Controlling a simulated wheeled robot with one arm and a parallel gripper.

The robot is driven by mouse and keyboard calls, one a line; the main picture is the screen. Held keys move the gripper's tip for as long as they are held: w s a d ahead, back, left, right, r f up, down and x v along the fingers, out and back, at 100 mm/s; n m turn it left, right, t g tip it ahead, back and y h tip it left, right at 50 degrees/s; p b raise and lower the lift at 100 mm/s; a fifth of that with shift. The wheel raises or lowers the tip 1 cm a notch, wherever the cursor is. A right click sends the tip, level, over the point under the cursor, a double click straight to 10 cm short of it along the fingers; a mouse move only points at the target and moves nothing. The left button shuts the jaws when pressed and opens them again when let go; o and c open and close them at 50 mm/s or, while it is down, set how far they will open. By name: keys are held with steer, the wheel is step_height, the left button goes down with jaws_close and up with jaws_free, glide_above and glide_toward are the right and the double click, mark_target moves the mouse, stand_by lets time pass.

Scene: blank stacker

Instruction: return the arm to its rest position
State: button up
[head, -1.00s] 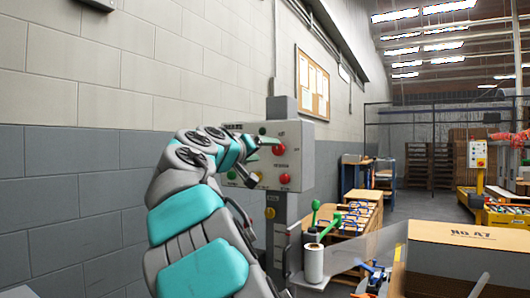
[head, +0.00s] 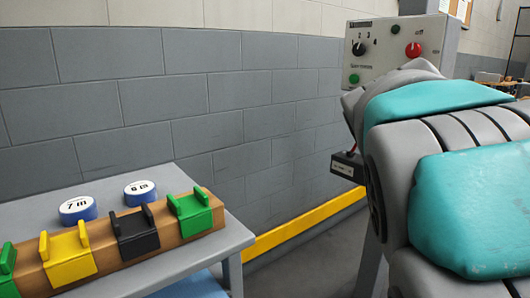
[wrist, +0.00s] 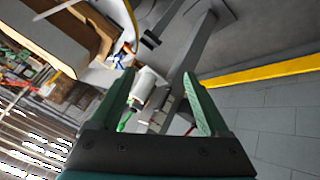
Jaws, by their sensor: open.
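My arm (head: 440,130), grey with teal pads, fills the right side of the head view. Its end is hidden there behind its own links. In the wrist view my gripper (wrist: 158,78) shows two green fingers spread apart with nothing held between them. A white cylinder (wrist: 146,88) shows beyond the gap between the fingers, apart from them as far as I can tell.
A control box (head: 390,52) with a black knob, a red button and green buttons stands behind my arm. A grey table (head: 170,182) at left bears a wooden rail with coloured holders and two blue discs (head: 78,209). A yellow strip (head: 300,222) runs along the wall base.

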steer(key=s+a+f+n+g+y, duration=0.1)
steer(key=s+a+f+g+y, duration=0.1)
steer(key=s+a+f, duration=0.2)
steer(key=s+a+f+n+g+y, duration=0.1)
steer(key=s+a+f, duration=0.4)
steer(key=s+f, duration=0.6)
steer(key=s+a+f+n+g+y, duration=0.1)
steer(key=s+a+f+g+y, duration=0.2)
steer(key=s, duration=1.2)
step_height(320, 180, down, 5)
steer(key=shift+a+r+g+y, duration=0.15)
steer(key=shift+a+g+y, duration=0.25)
steer(key=shift+a, duration=0.85)
